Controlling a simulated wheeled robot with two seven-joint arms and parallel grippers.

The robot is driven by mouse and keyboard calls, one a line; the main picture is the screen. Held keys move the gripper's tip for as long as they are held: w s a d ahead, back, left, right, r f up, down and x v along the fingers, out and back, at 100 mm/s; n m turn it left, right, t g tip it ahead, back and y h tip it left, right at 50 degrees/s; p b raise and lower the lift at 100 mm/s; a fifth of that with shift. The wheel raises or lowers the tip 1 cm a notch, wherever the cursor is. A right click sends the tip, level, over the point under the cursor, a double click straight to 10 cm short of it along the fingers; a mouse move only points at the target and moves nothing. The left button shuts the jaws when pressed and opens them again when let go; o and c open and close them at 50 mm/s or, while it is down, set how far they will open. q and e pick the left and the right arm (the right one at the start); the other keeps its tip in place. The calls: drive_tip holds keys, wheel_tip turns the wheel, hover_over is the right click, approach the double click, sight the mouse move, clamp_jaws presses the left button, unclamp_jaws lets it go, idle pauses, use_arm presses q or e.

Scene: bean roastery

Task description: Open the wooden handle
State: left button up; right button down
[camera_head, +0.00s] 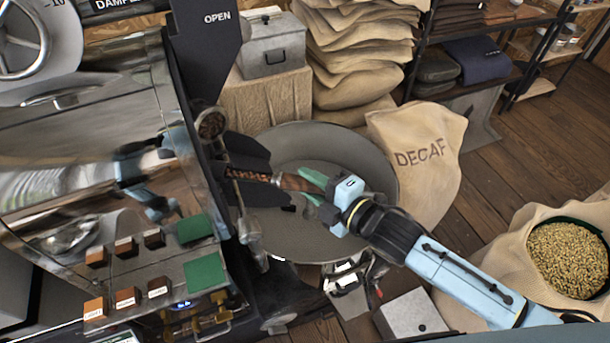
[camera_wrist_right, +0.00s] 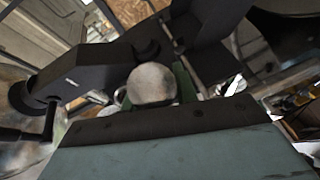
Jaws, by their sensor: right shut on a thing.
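The wooden handle (camera_head: 294,182) is a dark brown grip on a metal lever that reaches out from the black chute of the roasting machine, over the round grey cooling pan (camera_head: 345,150). My right gripper (camera_head: 312,186), with green fingers, is shut on the outer part of the handle, and its jaws hide that end. In the right wrist view a round, pale knob (camera_wrist_right: 151,84) sits close in front of the gripper, with a green finger (camera_wrist_right: 184,82) beside it. I cannot tell whether this knob belongs to the handle. My left gripper is not in view.
The shiny roaster front (camera_head: 110,150) stands close on the left, with a sample shelf (camera_head: 140,290) below. A DECAF sack (camera_head: 425,150) and a sack of beans (camera_head: 568,258) stand to the right. Stacked sacks (camera_head: 352,50) are behind. Open wooden floor lies between the sacks.

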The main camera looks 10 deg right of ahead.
drive_tip(key=shift+a, duration=0.1)
drive_tip(key=c, duration=1.1)
unclamp_jaws()
drive_tip(key=b+v, duration=0.1)
drive_tip(key=v, duration=1.2)
drive_tip(key=shift+d+r, duration=0.1)
drive_tip(key=shift+d, duration=0.1)
